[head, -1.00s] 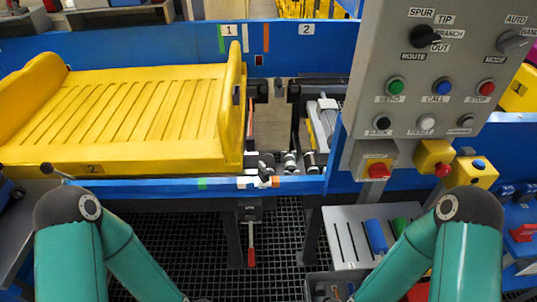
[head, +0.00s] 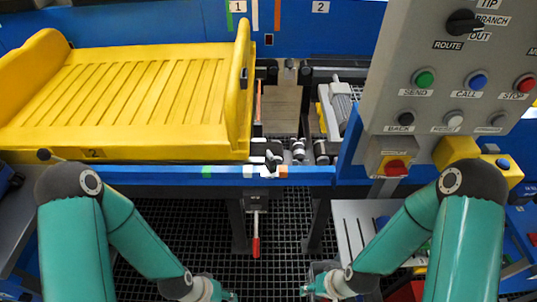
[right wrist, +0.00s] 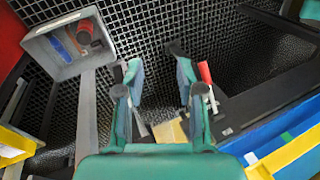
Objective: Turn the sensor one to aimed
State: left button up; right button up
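A small black and white device (head: 271,160), perhaps sensor one, sits on the front rail beside the tray's right end, near white and orange marks. Its pointing direction is too small to tell. My right gripper (head: 309,291) is low at the bottom of the head view, below and right of it; in the right wrist view the gripper (right wrist: 153,62) is open and empty. My left gripper (head: 230,296) is at the bottom edge, partly cut off, its opening unclear. Both grippers are apart from the device.
A yellow tray (head: 30,140) rests on the conveyor. A red-handled lever (head: 256,246) hangs below the blue rail (head: 225,178), between my arms. The grey control panel (head: 395,60) stands at the right. A grey bin (right wrist: 108,45) shows in the right wrist view.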

jog(key=w+n+t+b, duration=0.15)
jog(key=w+b, duration=0.25)
jog(key=w, duration=0.4)
jog(key=n+t+y+b, duration=0.2)
jog(key=n+t+b, duration=0.4)
jog(key=t+b, duration=0.55)
send_near(271, 154)
jog(key=w+a+f, duration=0.1)
jog(key=w, duration=0.2)
jog(key=w+a+g, duration=0.1)
jog(key=w, duration=0.2)
jog(key=w+a+f+g, duration=0.1)
jog(key=w+a, duration=0.1)
jog(key=w, duration=0.1)
jog(key=shift+w+f+m, duration=0.25)
jog(key=shift+f, duration=0.05)
